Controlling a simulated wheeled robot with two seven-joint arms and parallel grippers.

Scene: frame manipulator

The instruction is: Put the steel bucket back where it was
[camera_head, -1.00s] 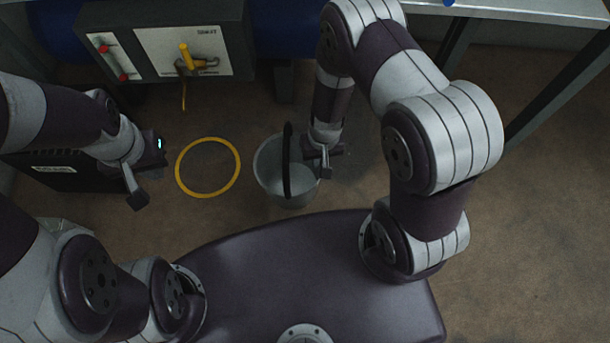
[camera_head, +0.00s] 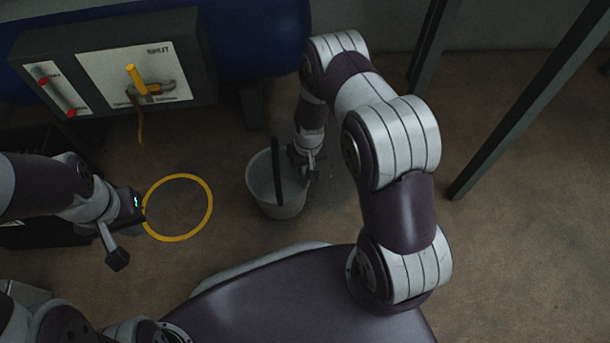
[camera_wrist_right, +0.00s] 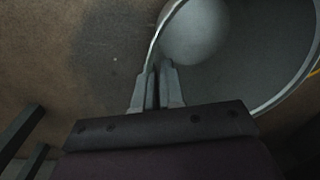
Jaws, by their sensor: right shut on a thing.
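The steel bucket (camera_head: 262,183) is upright at the middle of the head view, with its dark handle standing up over it. My right gripper (camera_head: 305,168) is shut on the bucket's rim at its right side. In the right wrist view the closed fingers (camera_wrist_right: 158,85) pinch the rim of the bucket (camera_wrist_right: 195,35), and its inside looks empty. A yellow ring (camera_head: 209,205) lies on the floor to the left of the bucket, apart from it. My left gripper (camera_head: 117,245) is left of the ring; its fingers are not clear enough to tell open from shut.
A dark box (camera_head: 30,145) is at the left. Dark table legs (camera_head: 510,110) stand at the right. Floor between ring and bucket is clear.

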